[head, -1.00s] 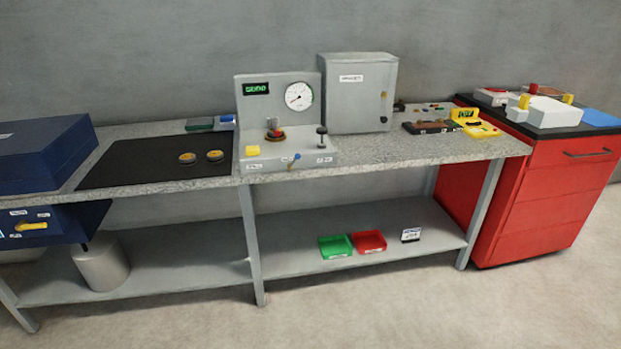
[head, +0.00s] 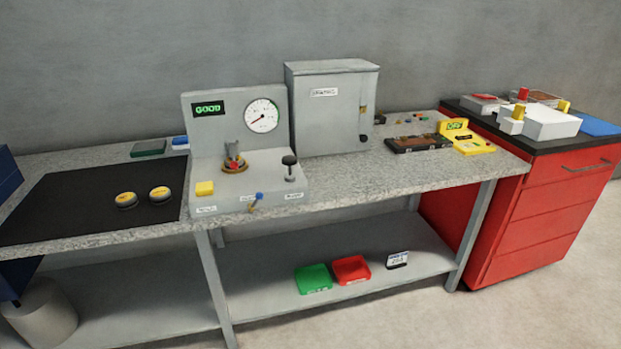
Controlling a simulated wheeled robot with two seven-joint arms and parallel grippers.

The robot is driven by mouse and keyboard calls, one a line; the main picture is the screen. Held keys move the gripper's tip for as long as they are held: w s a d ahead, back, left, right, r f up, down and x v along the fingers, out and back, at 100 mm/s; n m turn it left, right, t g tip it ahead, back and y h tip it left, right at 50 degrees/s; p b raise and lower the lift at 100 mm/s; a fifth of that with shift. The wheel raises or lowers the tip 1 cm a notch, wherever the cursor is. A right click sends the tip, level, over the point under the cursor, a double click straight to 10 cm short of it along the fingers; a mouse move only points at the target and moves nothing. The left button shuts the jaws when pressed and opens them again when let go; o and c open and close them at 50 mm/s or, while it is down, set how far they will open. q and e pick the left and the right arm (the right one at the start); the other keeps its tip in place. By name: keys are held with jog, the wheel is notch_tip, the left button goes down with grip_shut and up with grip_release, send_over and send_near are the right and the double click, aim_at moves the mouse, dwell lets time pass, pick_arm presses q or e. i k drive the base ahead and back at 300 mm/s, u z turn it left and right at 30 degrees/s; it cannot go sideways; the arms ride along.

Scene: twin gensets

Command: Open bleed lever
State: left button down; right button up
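The grey test stand (head: 222,135) stands on the workbench, left of centre in the head view. Its green display (head: 208,108) reads "GOOD", and a round white gauge (head: 261,116) sits beside it. On the stand's base are a brass fitting with a red part (head: 234,163), a yellow button (head: 204,188) and a black-knobbed post (head: 289,167). A small lever with a blue tip (head: 257,198) is at the base's front edge, tilted up to the right. Its label is too small to read. Neither of my grippers is in view.
A grey cabinet (head: 333,108) stands right of the stand. A black mat (head: 88,208) with two round yellow-topped pieces lies left. A yellow meter (head: 466,139) lies right. The lower shelf holds a green tray (head: 313,279) and a red tray (head: 351,270). A red drawer cabinet (head: 540,205) stands right.

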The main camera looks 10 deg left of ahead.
aim_at(259, 195)
jog(key=u, duration=0.3)
jog(key=i, duration=0.95)
jog(key=u, duration=0.55)
